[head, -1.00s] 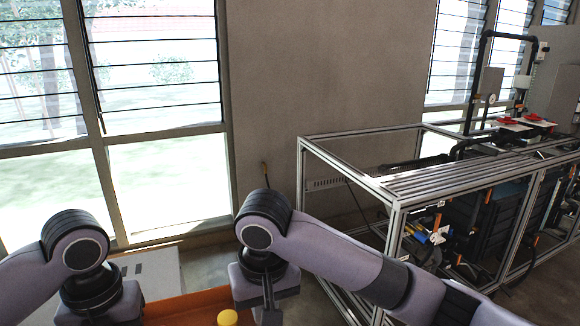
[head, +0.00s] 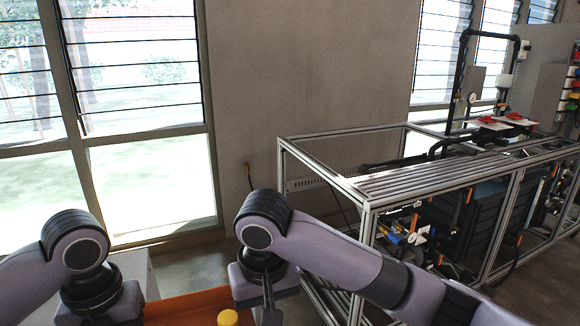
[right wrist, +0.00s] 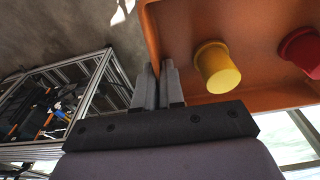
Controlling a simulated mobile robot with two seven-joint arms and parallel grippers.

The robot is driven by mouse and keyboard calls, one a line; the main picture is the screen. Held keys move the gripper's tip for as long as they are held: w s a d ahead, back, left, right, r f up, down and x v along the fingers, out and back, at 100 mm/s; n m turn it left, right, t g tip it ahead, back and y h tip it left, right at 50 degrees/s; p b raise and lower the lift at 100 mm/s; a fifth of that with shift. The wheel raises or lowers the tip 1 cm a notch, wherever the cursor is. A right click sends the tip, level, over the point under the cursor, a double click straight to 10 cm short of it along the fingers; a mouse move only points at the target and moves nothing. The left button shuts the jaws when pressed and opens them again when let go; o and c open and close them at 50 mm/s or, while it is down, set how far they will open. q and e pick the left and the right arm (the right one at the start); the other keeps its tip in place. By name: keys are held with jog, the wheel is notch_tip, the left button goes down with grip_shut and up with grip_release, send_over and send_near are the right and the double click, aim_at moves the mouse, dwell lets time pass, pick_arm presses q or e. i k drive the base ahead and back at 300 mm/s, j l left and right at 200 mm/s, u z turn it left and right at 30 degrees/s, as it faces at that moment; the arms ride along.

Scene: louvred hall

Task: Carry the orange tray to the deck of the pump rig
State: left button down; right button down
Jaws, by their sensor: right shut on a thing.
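The orange tray (head: 187,306) shows at the bottom of the head view, between my two grippers. It also fills the upper right of the right wrist view (right wrist: 178,30). A yellow cup (right wrist: 217,70) and a red cup (right wrist: 300,52) are in it. My right gripper (right wrist: 159,72) is shut on the tray's wall. My left gripper (head: 100,310) is at the tray's left end; its fingers are out of the picture. The pump rig (head: 368,215) stands to the right, an aluminium frame with a slatted deck (head: 415,178) on top.
On the rig stand a black pipe loop (head: 462,85) and red-and-white parts (head: 503,122) towards the far end. The near slats look clear. A pale box (head: 138,268) stands behind the tray, below the louvred window (head: 135,70). Bare floor shows beside the rig.

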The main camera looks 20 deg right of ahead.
aim_at(442, 169)
jog(key=l, duration=0.65)
jog(key=i+l+z, duration=0.1)
jog(key=l, duration=0.55)
jog(key=i+l, duration=0.1)
jog(key=l, duration=0.25)
jog(key=i+l, duration=0.1)
jog(key=l, duration=0.25)
jog(key=i+l+z, duration=0.1)
jog(key=l, duration=0.3)
jog(key=i+l, duration=0.15)
jog(key=l, duration=0.2)
jog(key=i+l, duration=0.1)
jog(key=l, duration=0.25)
jog(key=i+l+z, duration=0.1)
jog(key=l, duration=0.25)
